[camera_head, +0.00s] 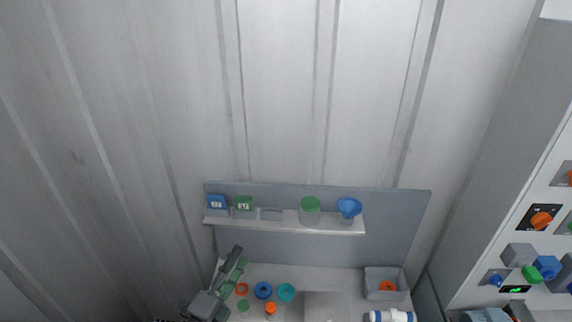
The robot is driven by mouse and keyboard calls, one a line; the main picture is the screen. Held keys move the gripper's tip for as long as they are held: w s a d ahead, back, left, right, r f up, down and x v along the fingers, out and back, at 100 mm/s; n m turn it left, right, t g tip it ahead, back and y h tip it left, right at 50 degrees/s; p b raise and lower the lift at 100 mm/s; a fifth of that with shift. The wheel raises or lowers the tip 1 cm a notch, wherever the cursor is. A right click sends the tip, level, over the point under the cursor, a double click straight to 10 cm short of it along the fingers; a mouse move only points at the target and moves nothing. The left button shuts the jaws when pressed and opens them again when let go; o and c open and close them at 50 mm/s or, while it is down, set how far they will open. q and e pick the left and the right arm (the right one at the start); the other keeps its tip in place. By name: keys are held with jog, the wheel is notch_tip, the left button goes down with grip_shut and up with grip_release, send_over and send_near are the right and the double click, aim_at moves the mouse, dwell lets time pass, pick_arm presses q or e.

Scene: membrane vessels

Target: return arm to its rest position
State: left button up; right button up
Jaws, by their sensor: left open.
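My left gripper (236,260) is at the lower left of the head view, over the left end of the work surface (325,272). Its fingers point up and away, toward the back panel. It is open, and I see nothing held in it. Green shows along its fingers; I cannot tell whether that is part of it or something behind. An orange ring (241,289), a blue ring (263,290) and a teal ring (286,292) lie just right of it.
A shelf (285,224) on the back panel holds a blue box (217,205), a green box (244,206), a green-topped vessel (310,212) and a blue funnel (348,208). A grey bin (371,290) stands right. A control panel (545,222) rises at far right.

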pick_arm(q)
jog(key=s+a+f+n+g+y, duration=0.25)
jog(key=a+f+n+y, duration=0.25)
jog(key=a+f+n, duration=0.3)
jog(key=s+a+f+n+g+y, duration=0.25)
jog(key=a+f+n+y, duration=0.3)
jog(key=a+f, duration=0.4)
jog(key=s+a+f+n+g, duration=0.5)
jog(key=s+f+n, duration=0.1)
jog(key=s+f, duration=0.35)
jog(key=s+f+n+g+h, duration=0.1)
jog(key=s+f+n+g, duration=0.35)
jog(key=s, duration=0.95)
notch_tip(320, 180, down, 38)
jog(key=s+d+m+g+b, duration=0.2)
jog(key=s+b, duration=0.1)
jog(key=b, duration=0.1)
jog(key=s+f+m+h+b, duration=0.1)
jog(key=s+f+b, duration=0.2)
jog(key=s+f, duration=1.5)
jog(key=shift+s+f+g, duration=0.25)
jog(key=shift+f+g, duration=0.2)
jog(key=shift+f, duration=0.05)
